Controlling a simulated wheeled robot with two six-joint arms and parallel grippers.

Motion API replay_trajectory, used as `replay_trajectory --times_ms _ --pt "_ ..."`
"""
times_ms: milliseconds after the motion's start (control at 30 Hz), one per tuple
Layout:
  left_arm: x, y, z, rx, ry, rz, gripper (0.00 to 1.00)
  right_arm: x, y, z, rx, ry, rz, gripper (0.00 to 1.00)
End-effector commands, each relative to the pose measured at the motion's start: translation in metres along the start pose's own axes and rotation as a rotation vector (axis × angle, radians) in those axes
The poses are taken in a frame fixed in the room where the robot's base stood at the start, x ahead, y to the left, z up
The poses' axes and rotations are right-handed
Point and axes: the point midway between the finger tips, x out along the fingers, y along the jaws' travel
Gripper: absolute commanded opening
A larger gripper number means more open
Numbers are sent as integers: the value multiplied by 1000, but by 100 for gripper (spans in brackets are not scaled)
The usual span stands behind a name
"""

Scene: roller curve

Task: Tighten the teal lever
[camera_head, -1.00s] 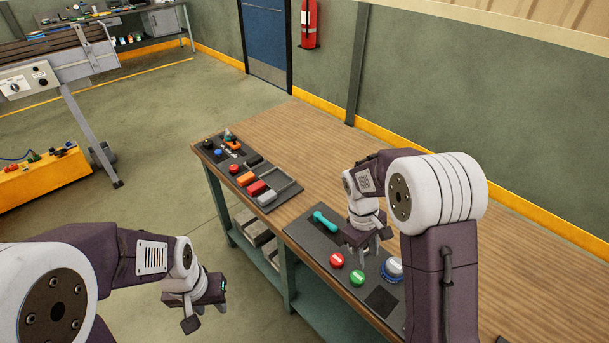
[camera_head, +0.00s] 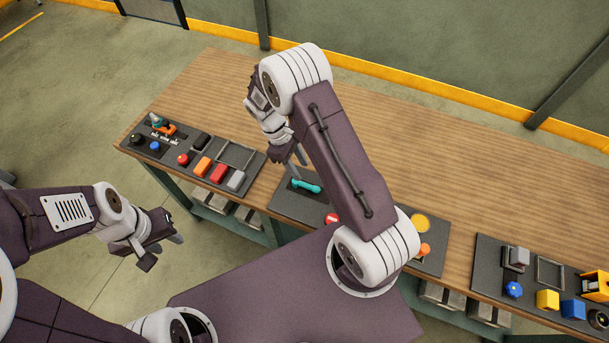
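The teal lever (camera_head: 306,186) lies on the dark middle panel (camera_head: 285,206) near the table's front edge, with its long axis running roughly left to right. My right gripper (camera_head: 295,164) points down just above and behind the lever's left part. Its fingers are partly hidden by my own arm, and I cannot tell whether they touch the lever or how far apart they are. My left gripper (camera_head: 166,248) hangs in the air off the front of the table, empty, with its fingers apart.
A left panel (camera_head: 170,150) holds knobs and coloured blocks beside a grey tray. A right panel (camera_head: 490,262) carries a blue knob, yellow and blue blocks. A red button (camera_head: 332,218) sits near the lever. My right arm covers much of the middle panel. The wooden tabletop (camera_head: 400,150) behind is clear.

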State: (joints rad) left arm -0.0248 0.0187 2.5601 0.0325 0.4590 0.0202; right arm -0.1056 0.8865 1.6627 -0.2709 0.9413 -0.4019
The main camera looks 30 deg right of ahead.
Motion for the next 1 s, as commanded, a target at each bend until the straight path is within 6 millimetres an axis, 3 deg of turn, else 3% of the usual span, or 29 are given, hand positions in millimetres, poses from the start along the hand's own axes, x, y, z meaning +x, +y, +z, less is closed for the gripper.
replay_trajectory --times_ms 233,500,700,967,1000 --pt "-5 0 0 0 0 0 36 6 0 1 -1 -3 0 40" --pt "-22 0 -2 0 0 0 36 60 -1 2 -1 -3 -2 40" --pt "-26 0 -3 0 0 0 36 85 0 1 0 -1 0 40" --pt "-26 0 -3 0 0 0 36 89 0 0 0 2 1 40" --pt "-26 0 -3 0 0 0 36 89 0 0 0 2 1 34"
